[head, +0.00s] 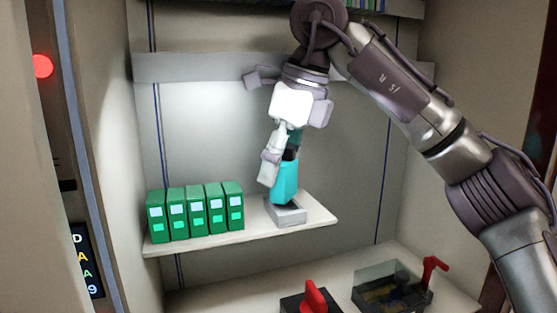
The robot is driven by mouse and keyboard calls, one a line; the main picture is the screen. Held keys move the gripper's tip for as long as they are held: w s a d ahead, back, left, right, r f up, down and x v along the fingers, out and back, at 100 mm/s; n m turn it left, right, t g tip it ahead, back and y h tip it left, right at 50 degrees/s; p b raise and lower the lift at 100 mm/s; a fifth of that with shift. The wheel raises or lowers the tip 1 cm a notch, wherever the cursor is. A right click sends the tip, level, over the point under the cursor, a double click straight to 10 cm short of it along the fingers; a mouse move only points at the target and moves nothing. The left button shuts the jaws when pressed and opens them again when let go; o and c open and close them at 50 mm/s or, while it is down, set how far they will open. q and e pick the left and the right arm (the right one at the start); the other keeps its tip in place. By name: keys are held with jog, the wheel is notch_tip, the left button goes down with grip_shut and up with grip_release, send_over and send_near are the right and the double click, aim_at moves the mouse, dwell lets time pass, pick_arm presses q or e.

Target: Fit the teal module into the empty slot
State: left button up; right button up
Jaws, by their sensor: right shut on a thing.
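The teal module (285,183) is upright, tilted a little, over a small grey block-like base (287,212) on the shelf. Its lower end is at the top of this base; I cannot tell whether it touches or sits in it. My right gripper (279,165) comes down from above and is shut on the module's upper part, and its fingers hide some of it. A row of several green modules (196,211) with pale labels stands to the left on the same shelf. No empty slot shows clearly. My left gripper is not in view.
The pale shelf (320,216) has a bare strip right of the grey base. Below are a red rotary handle (314,297) on a black box and a clear-covered box (390,285) with a red lever (432,268). Cabinet walls close in both sides.

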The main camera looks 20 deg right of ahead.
jog(key=shift+s+f, duration=0.1)
jog(key=shift+f+b, duration=0.25)
jog(key=shift+b, duration=0.05)
jog(key=o, duration=1.2)
jog(key=shift+r, duration=0.15)
jog(key=p+v, duration=0.2)
jog(key=v, duration=1)
jog(key=shift+r, duration=0.2)
